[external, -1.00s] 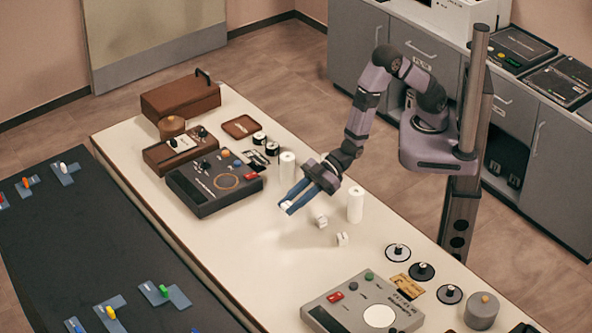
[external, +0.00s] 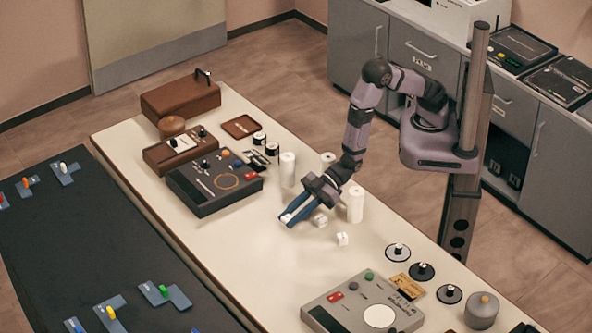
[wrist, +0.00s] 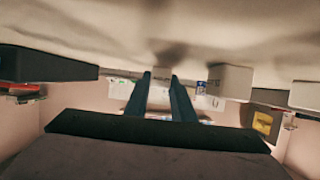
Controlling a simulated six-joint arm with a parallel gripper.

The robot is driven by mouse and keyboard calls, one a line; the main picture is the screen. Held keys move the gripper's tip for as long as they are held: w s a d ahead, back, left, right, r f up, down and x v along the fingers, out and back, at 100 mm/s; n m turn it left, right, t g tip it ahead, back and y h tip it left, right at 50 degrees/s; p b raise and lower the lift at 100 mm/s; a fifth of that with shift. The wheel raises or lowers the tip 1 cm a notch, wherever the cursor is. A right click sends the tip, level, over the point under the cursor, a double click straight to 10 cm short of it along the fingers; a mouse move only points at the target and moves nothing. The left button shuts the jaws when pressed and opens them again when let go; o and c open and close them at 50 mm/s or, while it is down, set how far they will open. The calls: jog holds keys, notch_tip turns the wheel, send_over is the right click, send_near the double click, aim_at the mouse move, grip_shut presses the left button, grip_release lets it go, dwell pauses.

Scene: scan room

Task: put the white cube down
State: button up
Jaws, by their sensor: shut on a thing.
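My gripper (external: 287,221) is shut on a small white cube (external: 288,217) at its fingertips, low over the cream table. In the wrist view the cube (wrist: 161,73) shows between the two blue fingers (wrist: 161,88). I cannot tell whether the cube touches the table. Two other white cubes sit on the table to the right of the fingers: one close by (external: 320,220) and one farther right (external: 342,239).
A dark console (external: 215,183) is to the left, a grey device (external: 362,308) at front right. The table (external: 235,250) is clear in front.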

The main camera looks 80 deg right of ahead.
jog(key=shift+f, duration=0.2)
jog(key=o, duration=1)
jog(key=shift+r, duration=0.2)
